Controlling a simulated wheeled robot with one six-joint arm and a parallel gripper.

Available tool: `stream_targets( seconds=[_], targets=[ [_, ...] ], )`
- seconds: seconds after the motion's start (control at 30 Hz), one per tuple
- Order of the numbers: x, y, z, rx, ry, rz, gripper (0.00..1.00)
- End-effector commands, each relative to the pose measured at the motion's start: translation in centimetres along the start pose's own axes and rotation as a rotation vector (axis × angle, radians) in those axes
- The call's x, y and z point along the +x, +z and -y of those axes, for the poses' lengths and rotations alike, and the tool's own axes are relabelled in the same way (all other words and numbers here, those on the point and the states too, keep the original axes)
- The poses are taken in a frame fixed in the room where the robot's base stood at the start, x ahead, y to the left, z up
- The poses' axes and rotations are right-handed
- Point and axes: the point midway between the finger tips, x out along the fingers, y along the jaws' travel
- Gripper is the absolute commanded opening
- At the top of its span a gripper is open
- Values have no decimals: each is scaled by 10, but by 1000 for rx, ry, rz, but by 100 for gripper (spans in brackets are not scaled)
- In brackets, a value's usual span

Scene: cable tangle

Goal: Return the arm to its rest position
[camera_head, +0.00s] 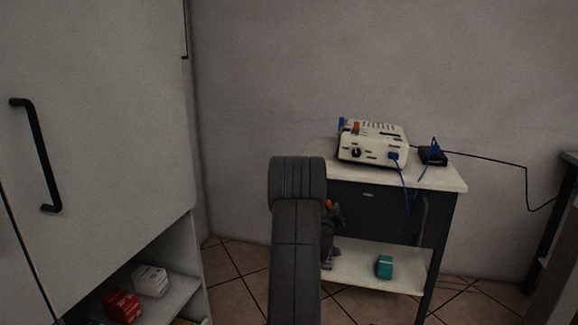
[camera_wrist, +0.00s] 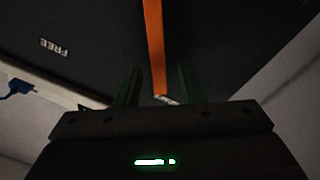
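My arm rises at the front of the head view, dark grey and bent. My gripper (camera_head: 335,215) shows partly behind it, beside the cart's dark front, with a small orange spot near it. In the wrist view my gripper (camera_wrist: 159,75) has its two dark fingers apart. An orange strip (camera_wrist: 154,45) runs down to the gap between them, with a small pale piece at its lower end. I cannot tell whether the strip lies between the fingers or beyond them. Nothing is clearly gripped.
A cart (camera_head: 454,178) carries a white device (camera_head: 372,143), a black box (camera_head: 433,156) and blue cables. A teal box (camera_head: 384,267) is on its lower shelf. A cabinet (camera_head: 100,100) stands left, with red (camera_head: 122,306) and white (camera_head: 150,281) boxes. A table edge is at right.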

Motion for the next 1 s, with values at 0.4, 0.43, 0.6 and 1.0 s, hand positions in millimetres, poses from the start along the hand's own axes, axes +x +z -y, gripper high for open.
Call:
stream_targets(
  seconds=[0.4, 0.43, 0.6, 1.0],
  targets=[
    [3, 0, 0, 2, 0, 1, 36],
    [3, 0, 0, 2, 0, 1, 36],
    [-6, -1, -1, 1, 0, 0, 36],
    [-70, -1, 0, 0, -3, 2, 36]
  ],
)
